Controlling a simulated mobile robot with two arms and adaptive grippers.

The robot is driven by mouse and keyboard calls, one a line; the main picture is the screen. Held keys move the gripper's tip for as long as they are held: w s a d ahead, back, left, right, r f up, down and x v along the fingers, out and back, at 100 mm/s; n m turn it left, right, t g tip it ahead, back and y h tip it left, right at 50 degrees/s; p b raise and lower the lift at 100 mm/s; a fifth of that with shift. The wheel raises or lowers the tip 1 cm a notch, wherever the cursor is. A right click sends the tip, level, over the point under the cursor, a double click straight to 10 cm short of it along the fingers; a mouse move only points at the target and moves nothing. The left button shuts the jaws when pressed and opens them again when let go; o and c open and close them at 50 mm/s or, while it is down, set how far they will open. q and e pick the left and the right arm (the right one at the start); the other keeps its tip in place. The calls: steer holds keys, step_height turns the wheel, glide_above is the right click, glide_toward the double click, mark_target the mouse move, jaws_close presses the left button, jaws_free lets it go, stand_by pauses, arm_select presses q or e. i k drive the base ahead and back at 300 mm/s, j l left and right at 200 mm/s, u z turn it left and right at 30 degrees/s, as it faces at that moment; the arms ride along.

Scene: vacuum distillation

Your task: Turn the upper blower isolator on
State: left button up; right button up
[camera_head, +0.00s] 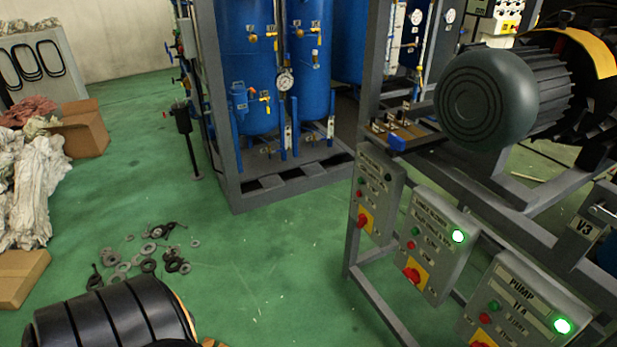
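Three grey control boxes are mounted on a metal frame at the lower right. The left box (378,190) has small buttons or lamps, none brightly lit, and a red rotary switch (364,219) on a yellow plate. The middle box (437,240) has a bright green lamp (458,236) and a red rotary switch (412,273) on yellow. The right box (525,305) reads "PUMP", has a bright green lamp (562,326), and its red switch (484,345) is cut by the frame edge. I cannot read which label names the upper blower isolator. Neither gripper is in view.
A large motor (487,98) sits above the boxes on a grey frame. Blue tanks (247,70) stand on a skid behind. Loose rings (150,250), a black ribbed cylinder (110,318) and cardboard boxes (82,132) lie at left. Green floor (270,270) before the boxes is clear.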

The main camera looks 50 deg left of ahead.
mark_target(361, 220)
steer(key=u, duration=1.1)
steer(key=i+j+z, duration=0.25)
steer(key=j, duration=0.3)
steer(key=i, duration=0.1)
